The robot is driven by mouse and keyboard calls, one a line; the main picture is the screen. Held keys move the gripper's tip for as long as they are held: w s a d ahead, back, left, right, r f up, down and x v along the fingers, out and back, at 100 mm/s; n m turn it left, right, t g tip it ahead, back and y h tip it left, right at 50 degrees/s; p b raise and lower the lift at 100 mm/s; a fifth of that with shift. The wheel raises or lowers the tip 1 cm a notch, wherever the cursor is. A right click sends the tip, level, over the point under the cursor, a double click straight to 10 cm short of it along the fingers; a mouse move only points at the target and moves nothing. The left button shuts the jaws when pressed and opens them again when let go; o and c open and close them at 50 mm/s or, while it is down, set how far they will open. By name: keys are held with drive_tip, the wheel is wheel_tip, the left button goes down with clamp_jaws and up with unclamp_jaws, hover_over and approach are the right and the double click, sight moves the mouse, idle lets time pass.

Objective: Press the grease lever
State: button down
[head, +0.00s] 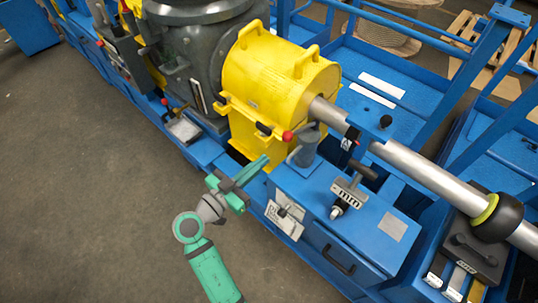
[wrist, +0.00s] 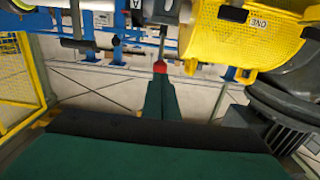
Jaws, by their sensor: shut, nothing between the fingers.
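The grease lever ends in a red ball knob (head: 288,136) on a thin rod, beside an upright grey cylinder (head: 307,147) on the blue cabinet, in front of the yellow guard. My gripper (head: 264,160) is shut and empty, lower left of the knob in the head view, pointing up and to the right. In the wrist view the red knob (wrist: 160,67) shows right at the tips of my green fingers (wrist: 160,80), with the rod running up from it. I cannot tell whether the fingertips touch the knob.
The yellow guard (head: 275,75) stands close behind the knob. A long steel shaft (head: 420,170) runs out of it to the right. A black-handled T-shaped fitting (head: 350,190) and a white-plated fitting (head: 285,213) sit on the blue cabinet (head: 320,225). The floor at left is clear.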

drive_tip(key=v, duration=0.5)
drive_tip(key=shift+a+f, duration=0.1)
drive_tip(key=shift+f, duration=0.2)
drive_tip(key=shift+w+f, duration=0.1)
drive_tip(key=shift+w, duration=0.05)
idle(0.4)
drive_tip(key=s+d+f+n+y, duration=0.1)
drive_tip(key=s+f+n+y, duration=0.45)
drive_tip(key=f, duration=0.35)
drive_tip(key=s+d+f+n+y, duration=0.1)
drive_tip(key=s+f+n+y, duration=0.4)
drive_tip(key=f, duration=0.4)
drive_tip(key=s+y, duration=0.3)
drive_tip(key=s, duration=0.8)
drive_tip(key=s+d+r+m+t, duration=0.1)
drive_tip(key=s+d+r+t, duration=0.1)
drive_tip(key=s+r, duration=0.6)
wheel_tip(320, 180, up, 2)
drive_tip(key=shift+t, duration=0.4)
drive_tip(key=shift+s+d+h, duration=0.15)
drive_tip(key=shift+h, duration=0.1)
